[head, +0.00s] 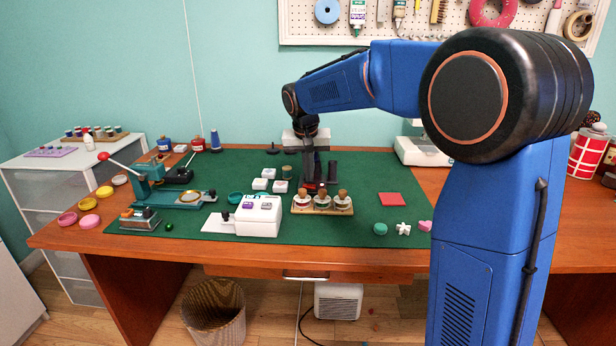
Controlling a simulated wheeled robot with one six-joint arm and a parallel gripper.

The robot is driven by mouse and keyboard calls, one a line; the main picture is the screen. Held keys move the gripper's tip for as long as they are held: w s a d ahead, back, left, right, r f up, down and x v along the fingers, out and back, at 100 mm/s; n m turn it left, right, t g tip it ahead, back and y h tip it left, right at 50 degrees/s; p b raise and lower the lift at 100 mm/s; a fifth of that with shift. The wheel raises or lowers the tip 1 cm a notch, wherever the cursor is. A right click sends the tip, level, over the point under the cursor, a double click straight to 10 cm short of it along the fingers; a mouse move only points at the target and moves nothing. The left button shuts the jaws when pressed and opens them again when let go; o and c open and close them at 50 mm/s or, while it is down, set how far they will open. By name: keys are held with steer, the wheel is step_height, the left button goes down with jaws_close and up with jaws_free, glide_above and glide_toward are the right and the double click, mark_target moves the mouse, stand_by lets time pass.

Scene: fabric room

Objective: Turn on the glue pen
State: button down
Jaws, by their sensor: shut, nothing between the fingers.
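My gripper (312,184) points down over the green mat, just behind a wooden stand of stamps (322,207). Its fingers look closed and hold nothing; the tips are partly hidden by the stand. I cannot clearly pick out the glue pen. A white box (262,222) with small labels on top and a dark knob at its left side sits left of my gripper, apart from it. Any switch is too small to tell.
The green mat (365,172) covers the desk's middle. A teal press (150,180) stands left, small white boxes (268,173) left of my gripper. A red square (391,199) and small shapes (403,229) lie right. The back right of the mat is clear.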

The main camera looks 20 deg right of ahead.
steer(key=d+v, duration=0.3)
steer(key=v, duration=0.9)
steer(key=shift+s+r, duration=0.15)
steer(key=shift+r, duration=0.15)
steer(key=s+d+f+n, duration=0.1)
steer(key=s+f, duration=0.2)
steer(key=s, duration=0.7)
steer(key=s+d+f+y, duration=0.1)
steer(key=s+f, duration=0.3)
steer(key=s, duration=0.6)
steer(key=s+d+f+n+t, duration=0.1)
steer(key=s+d+f, duration=0.1)
steer(key=s, duration=0.7)
steer(key=shift+s+d+f+n, duration=0.15)
steer(key=shift+s+f, duration=0.05)
steer(key=shift+f, duration=0.15)
steer(key=shift+s+d+f+n, duration=0.15)
steer(key=shift+s+d+f, duration=0.05)
steer(key=shift+f, duration=0.2)
steer(key=s+f+n, duration=0.1)
steer(key=s+f, duration=0.7)
steer(key=s, duration=0.1)
steer(key=shift+f+t+y, duration=0.2)
steer(key=shift+t+y, duration=0.1)
steer(key=shift+t, duration=0.1)
